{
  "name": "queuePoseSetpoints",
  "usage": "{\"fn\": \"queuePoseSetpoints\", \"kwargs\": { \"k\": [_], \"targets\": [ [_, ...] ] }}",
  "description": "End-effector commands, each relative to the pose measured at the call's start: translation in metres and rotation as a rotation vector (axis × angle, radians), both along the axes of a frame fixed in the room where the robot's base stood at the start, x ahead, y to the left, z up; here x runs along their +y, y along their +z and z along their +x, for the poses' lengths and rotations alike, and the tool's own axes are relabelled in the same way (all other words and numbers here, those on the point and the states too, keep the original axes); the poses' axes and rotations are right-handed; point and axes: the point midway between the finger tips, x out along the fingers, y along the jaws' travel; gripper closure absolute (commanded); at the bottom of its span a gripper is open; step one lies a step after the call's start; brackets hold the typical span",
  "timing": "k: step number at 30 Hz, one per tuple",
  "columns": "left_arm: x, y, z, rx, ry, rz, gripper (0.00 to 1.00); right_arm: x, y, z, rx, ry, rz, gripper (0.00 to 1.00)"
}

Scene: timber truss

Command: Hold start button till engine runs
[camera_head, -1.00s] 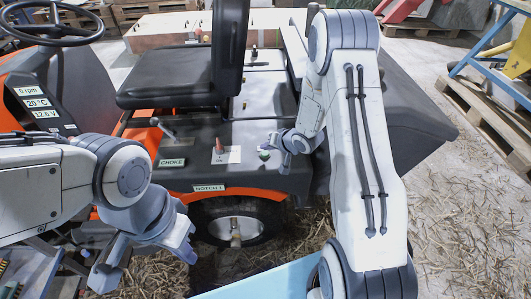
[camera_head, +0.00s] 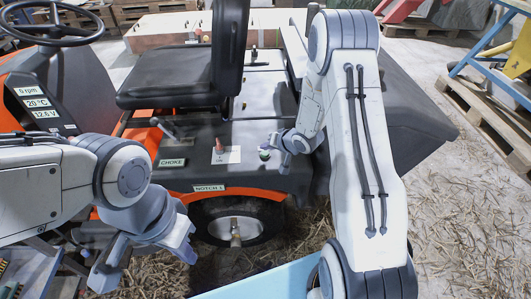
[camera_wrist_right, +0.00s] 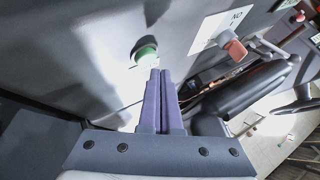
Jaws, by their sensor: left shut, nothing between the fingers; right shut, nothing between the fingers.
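The green start button (camera_head: 264,152) sits on the dark side panel of the orange ride-on machine (camera_head: 240,190). It also shows in the right wrist view (camera_wrist_right: 146,54). My right gripper (camera_head: 276,143) is shut and empty, its purple fingertips (camera_wrist_right: 160,73) right at the button's edge; I cannot tell whether they press it. My left gripper (camera_head: 188,251) is shut and empty, low in front of the machine, away from the button.
A red-tipped lever (camera_head: 219,145) stands on a white plate left of the button. A choke lever (camera_head: 160,125), its CHOKE label and a NOTCH 1 label are nearby. The seat (camera_head: 175,85) and steering wheel (camera_head: 55,25) are behind. A wheel (camera_head: 235,222) is below.

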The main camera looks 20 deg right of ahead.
Motion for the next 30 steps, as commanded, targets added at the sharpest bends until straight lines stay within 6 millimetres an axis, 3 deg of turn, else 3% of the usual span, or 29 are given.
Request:
{"fn": "queuePoseSetpoints", "kwargs": {
  "k": [30],
  "targets": [
    [0.0, -0.002, 0.0, 0.0, 0.0, 0.0, 1.0, 0.0, -0.01, 0.0, 0.0, 0.0, 0.0, 1.0]
  ]
}}
